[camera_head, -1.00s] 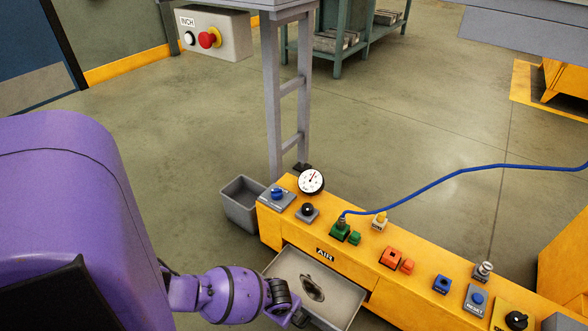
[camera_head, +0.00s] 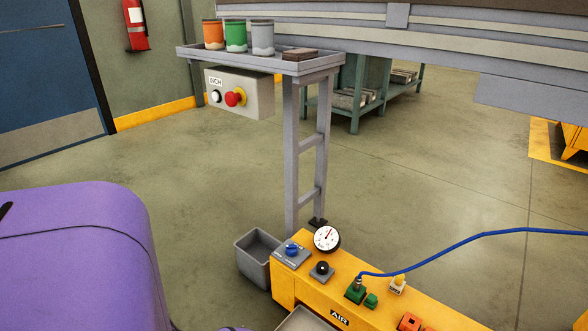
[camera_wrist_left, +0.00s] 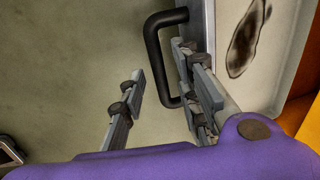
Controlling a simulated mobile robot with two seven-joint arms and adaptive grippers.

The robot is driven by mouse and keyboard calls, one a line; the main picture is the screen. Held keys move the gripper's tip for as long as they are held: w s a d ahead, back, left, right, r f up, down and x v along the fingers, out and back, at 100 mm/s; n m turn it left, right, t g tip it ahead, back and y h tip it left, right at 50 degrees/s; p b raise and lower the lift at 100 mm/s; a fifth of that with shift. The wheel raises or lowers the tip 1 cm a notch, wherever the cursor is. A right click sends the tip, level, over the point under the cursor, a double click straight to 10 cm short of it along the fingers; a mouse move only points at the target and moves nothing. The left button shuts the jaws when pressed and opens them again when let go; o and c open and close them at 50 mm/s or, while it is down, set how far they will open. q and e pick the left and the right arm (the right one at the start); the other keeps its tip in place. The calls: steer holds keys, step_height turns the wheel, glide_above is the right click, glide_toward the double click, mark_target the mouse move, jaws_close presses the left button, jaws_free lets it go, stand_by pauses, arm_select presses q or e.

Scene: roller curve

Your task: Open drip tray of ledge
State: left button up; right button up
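The drip tray is a grey drawer that stands pulled out from the front of the yellow ledge (camera_head: 300,283). Only the tray's top corner (camera_head: 303,321) shows at the bottom edge of the head view. In the left wrist view the tray (camera_wrist_left: 280,75) shows a dark stain on its floor and a black bar handle (camera_wrist_left: 152,48) on its front. My left gripper (camera_wrist_left: 158,57) is open, one finger outside the handle bar and one on the tray side of it. Contact with the bar cannot be told. My right gripper is out of view.
A grey bin (camera_head: 256,262) stands at the ledge's left end. A gauge (camera_head: 326,239), buttons and a blue hose (camera_head: 440,252) are on top of the ledge. A grey shelf (camera_head: 262,60) with three cups stands behind.

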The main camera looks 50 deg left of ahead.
arm_select(q)
step_height(320, 180, up, 11)
steer(key=s, duration=0.2)
steer(key=shift+d+r, duration=0.2)
steer(key=shift+d, duration=0.05)
stand_by(0.6)
